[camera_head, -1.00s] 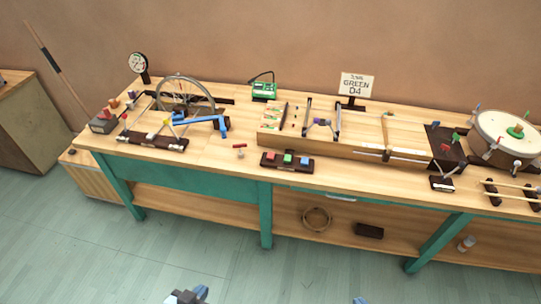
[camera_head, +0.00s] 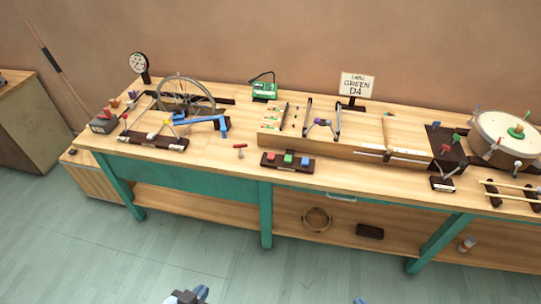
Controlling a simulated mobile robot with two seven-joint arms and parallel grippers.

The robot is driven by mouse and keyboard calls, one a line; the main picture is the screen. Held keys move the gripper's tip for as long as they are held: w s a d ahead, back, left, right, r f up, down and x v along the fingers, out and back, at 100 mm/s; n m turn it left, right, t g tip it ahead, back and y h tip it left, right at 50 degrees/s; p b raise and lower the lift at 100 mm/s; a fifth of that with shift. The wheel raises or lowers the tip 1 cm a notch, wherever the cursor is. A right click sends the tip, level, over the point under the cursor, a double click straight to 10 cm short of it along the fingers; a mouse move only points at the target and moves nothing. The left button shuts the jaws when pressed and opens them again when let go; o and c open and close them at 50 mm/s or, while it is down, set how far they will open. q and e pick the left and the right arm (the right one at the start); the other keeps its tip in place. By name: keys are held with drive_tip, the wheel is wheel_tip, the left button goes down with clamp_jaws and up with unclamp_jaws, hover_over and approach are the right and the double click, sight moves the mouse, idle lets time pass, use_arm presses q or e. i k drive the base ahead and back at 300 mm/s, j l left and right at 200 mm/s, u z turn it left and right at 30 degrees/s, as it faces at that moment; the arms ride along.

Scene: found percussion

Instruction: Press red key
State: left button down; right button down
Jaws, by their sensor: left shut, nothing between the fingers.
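The red key (camera_head: 271,156) is the left one of three coloured keys on a dark block (camera_head: 287,168) at the front edge of the workbench. A green key (camera_head: 288,158) is in the middle and a blue key (camera_head: 306,161) is on the right. My left gripper (camera_head: 187,297) shows at the bottom edge of the view, low in front of the bench and well apart from the keys. It is shut and empty. At the bottom right, a small blue-grey part (camera_head: 360,300) shows; my right gripper's fingers cannot be made out.
A bicycle wheel rig (camera_head: 186,98) stands on the left of the bench (camera_head: 225,160). A sign reading GREEN D4 (camera_head: 357,86) stands at the back. A small red-topped item (camera_head: 240,148) lies left of the keys. A drum (camera_head: 495,130) is at the right. Floor in front is clear.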

sight(272, 156)
drive_tip(key=i+z, duration=0.15)
drive_tip(key=i, duration=1.15)
